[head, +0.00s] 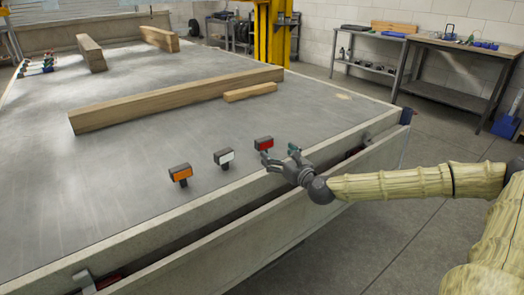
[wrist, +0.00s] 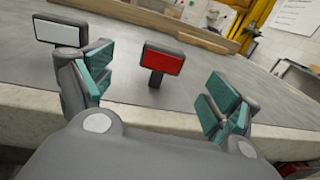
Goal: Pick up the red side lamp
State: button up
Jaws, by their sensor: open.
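The red side lamp (head: 264,144) stands upright on the grey trailer bed near its front edge, at the right end of a row of three lamps. In the wrist view the red lamp (wrist: 163,60) has a dark housing and a short stem, and it shows ahead of my gripper, between the lines of the two fingers. My gripper (head: 281,156) is open and empty, just to the right of the lamp over the bed's edge. Its teal finger pads (wrist: 160,88) are spread wide. The fingers do not appear to touch the lamp.
A white lamp (head: 224,158) and an orange lamp (head: 180,174) stand left of the red one. Wooden beams (head: 180,98) lie farther back on the trailer bed (head: 60,200). Workbenches (head: 460,46) stand at the far wall.

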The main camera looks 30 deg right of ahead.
aim_at(267, 143)
jog(key=shift+w+d+b, duration=0.15)
jog(key=shift+w+b, duration=0.05)
jog(key=shift+w, duration=0.55)
jog(key=shift+w+d+b, duration=0.15)
jog(key=shift+w, duration=0.55)
jog(key=shift+w+d+b, duration=0.2)
jog(key=shift+w+b, duration=0.2)
jog(key=shift+w, duration=3.4)
jog(key=c, duration=1.2)
